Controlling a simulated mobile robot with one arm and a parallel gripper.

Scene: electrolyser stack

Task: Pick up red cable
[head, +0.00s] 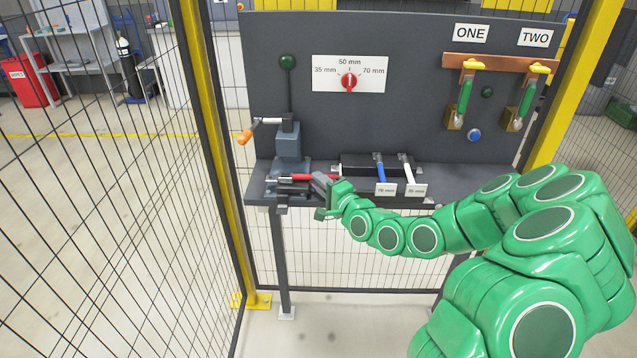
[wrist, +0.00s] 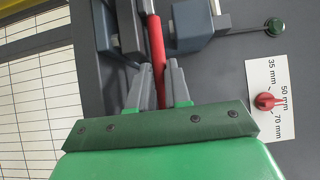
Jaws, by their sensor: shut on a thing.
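The red cable (head: 301,177) is a short red rod at the left of the dark bench, lying roughly level beside the blue-grey press or vise (head: 288,140). In the wrist view the red cable (wrist: 155,40) runs up from between the fingers and passes between the grey metal blocks of that machine. My gripper (head: 322,183) has come in from the right. In the wrist view my gripper (wrist: 158,75) has its two grey fingers closed on either side of the cable.
A blue cable (head: 380,168) and a white cable (head: 408,168) lie in a black rack with labels, right of my gripper. A dark panel stands behind; a mesh fence with a yellow post (head: 210,150) is left.

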